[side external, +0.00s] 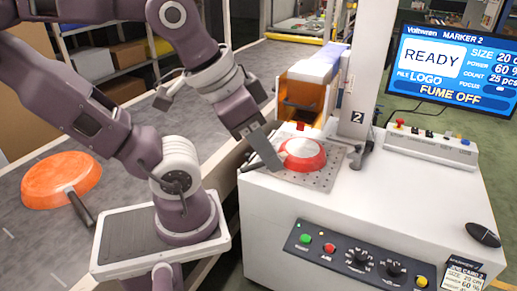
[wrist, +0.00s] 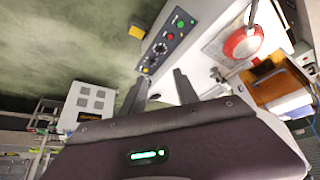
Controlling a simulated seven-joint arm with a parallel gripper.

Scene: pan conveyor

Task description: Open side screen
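An orange screen panel (side external: 300,103) stands upright behind the work plate, under a pale blue and white cover; I cannot tell whether it is open. An orange panel also shows at the right of the wrist view (wrist: 279,84). An upturned red pan with a pale base (side external: 302,153) rests on the perforated plate (side external: 322,183); it also shows in the wrist view (wrist: 254,42). My gripper (side external: 268,152) is just left of the pan and in front of the orange panel. In the wrist view its fingers (wrist: 160,88) are spread, with nothing between them.
The marker's post (side external: 357,75) rises behind the plate. An orange pan (side external: 55,181) lies on the grey conveyor (side external: 40,250). The white machine top right of the plate (side external: 400,200) is mostly clear.

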